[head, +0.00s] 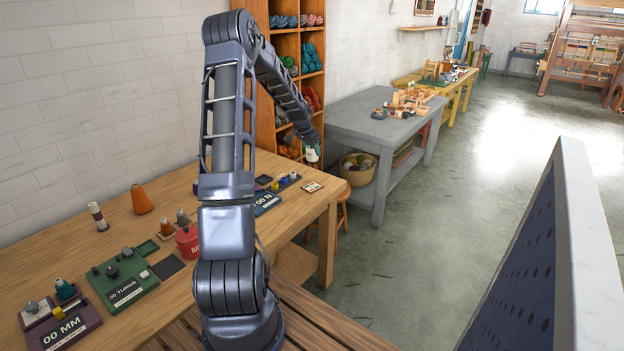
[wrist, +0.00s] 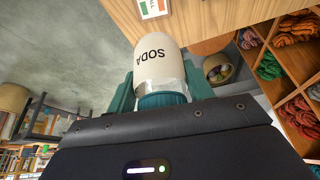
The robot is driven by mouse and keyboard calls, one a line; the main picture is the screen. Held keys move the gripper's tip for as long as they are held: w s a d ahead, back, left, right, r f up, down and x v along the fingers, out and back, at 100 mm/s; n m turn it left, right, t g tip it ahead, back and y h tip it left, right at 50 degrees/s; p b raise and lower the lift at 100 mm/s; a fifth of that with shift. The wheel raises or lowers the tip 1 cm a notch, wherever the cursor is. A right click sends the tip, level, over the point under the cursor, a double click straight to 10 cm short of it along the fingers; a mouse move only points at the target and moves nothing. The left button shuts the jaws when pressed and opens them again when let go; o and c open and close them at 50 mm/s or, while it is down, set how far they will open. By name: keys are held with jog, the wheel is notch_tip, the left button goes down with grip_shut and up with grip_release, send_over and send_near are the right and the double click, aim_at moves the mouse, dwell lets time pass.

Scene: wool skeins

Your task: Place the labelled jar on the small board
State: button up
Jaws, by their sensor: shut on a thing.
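The labelled jar (wrist: 158,62) is cream with a teal lid and reads SODA, upside down in the wrist view. My gripper (wrist: 160,92) is shut on it, with teal fingers on both sides near the lid. In the head view the pale jar (head: 313,154) hangs from my gripper (head: 312,147), in the air near the far right end of the wooden table. A small pale board or card with coloured patches (head: 311,187) lies on that table end; it also shows at the top of the wrist view (wrist: 154,8). I cannot tell surely which flat piece is the small board.
The wooden table (head: 120,220) holds a red pot (head: 188,242), an orange cone (head: 141,200), a green counter box (head: 122,285), a dark square (head: 168,267) and other small items. A grey table (head: 365,125) stands beyond. Wool shelves (head: 285,45) stand behind my arm.

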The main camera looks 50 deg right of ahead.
notch_tip(320, 180, down, 14)
dwell(0.6)
jog(key=shift+f, duration=0.1)
jog(key=o, duration=1.1)
jog(key=v, duration=1.2)
jog(key=shift+w, duration=0.1)
